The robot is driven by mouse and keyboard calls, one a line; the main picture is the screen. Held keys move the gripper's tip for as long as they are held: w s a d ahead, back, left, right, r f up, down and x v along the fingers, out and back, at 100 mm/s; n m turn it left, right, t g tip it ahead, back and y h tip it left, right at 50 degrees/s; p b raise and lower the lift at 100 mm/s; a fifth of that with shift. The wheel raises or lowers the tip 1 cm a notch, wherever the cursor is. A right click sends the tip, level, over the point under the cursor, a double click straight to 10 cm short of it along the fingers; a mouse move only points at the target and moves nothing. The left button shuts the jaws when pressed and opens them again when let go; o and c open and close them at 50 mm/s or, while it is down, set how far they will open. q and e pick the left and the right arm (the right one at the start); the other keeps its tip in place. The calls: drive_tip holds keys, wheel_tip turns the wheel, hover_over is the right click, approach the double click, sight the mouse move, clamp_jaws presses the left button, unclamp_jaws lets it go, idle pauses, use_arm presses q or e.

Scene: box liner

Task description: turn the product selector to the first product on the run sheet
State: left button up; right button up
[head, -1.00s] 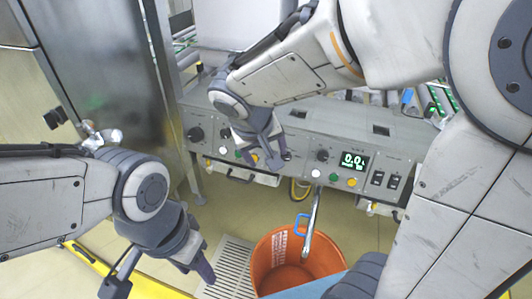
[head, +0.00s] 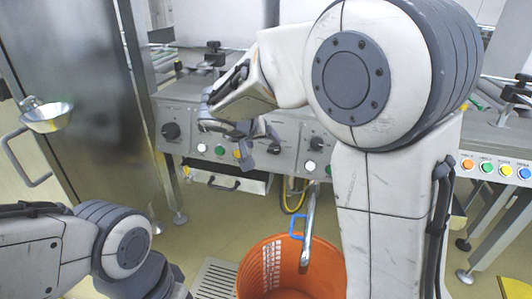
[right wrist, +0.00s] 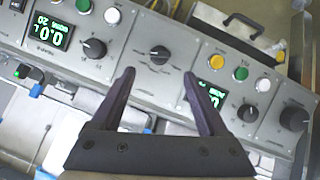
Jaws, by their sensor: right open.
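The control panel (head: 225,140) stands ahead, with several dark knobs and coloured buttons. In the right wrist view a dark round knob (right wrist: 160,53) with small lettering around it lies just beyond my right fingertips; the lettering is too small to read. My right gripper (right wrist: 158,75) is open, one finger to each side of this knob in the picture, with no clear contact. In the head view my right gripper (head: 258,152) is in front of the panel and hides part of it. My left gripper (head: 152,281) is cut off at the bottom edge; its fingers are hidden. I see no run sheet.
Two green-lit displays (right wrist: 54,33) and a second knob (right wrist: 95,48) flank the knob; a larger knob (right wrist: 294,117) is farther right. An orange bin (head: 262,278) stands below the panel. A steel basin (head: 47,118) and a button box (head: 495,170) are at the sides.

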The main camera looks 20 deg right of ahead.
sight(273, 150)
drive_tip(key=b+x, duration=0.3)
drive_tip(key=x, duration=0.5)
drive_tip(key=shift+w+d+f, duration=0.15)
drive_tip(key=shift+d+f, duration=0.05)
drive_tip(key=shift+f, duration=0.1)
clamp_jaws()
